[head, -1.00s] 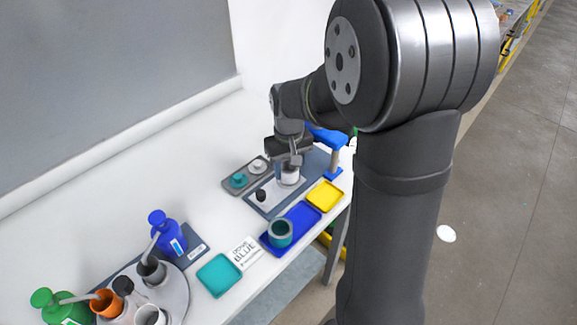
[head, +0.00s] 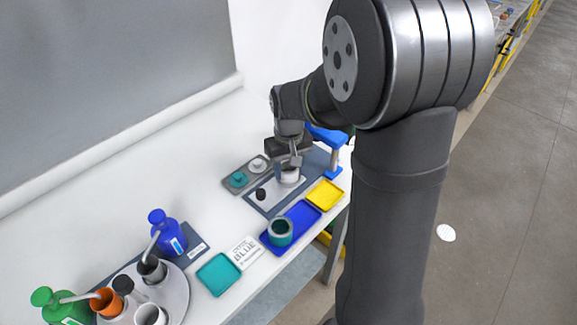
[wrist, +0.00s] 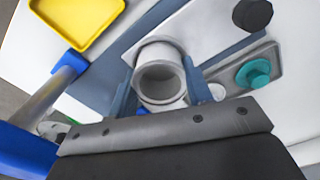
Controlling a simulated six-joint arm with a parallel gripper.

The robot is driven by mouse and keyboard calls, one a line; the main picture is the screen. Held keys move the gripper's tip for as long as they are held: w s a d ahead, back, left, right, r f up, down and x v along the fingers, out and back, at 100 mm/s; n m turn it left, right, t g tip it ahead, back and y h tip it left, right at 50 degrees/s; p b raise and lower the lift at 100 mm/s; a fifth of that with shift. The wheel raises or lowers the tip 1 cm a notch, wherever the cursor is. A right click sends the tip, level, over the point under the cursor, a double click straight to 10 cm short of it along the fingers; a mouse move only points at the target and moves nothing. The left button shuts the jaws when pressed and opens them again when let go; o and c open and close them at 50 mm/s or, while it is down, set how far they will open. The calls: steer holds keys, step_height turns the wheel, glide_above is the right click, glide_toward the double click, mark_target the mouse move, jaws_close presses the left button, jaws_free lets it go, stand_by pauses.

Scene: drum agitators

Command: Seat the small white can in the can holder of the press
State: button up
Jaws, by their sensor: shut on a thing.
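The small white can (head: 289,175) is at the press, under my gripper (head: 288,168). In the wrist view the white can (wrist: 160,72) shows its open round mouth between my two blue-grey fingers (wrist: 160,90), which are shut on it. The can holder cannot be made out; my gripper and the can cover that area. I cannot tell whether the can touches the base.
A grey tray with a teal knobbed piece (head: 238,179) lies left of the press. A black knob (head: 261,194) stands on the pale plate. A yellow tray (head: 325,194) and a blue tray with a teal cup (head: 280,232) lie in front.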

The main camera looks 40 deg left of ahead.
stand_by(0.3)
steer(key=o, duration=1)
steer(key=shift+o, duration=0.2)
steer(key=o, duration=0.3)
steer(key=shift+o, duration=0.2)
steer(key=shift+r, duration=0.1)
step_height(320, 180, up, 7)
stand_by(0.8)
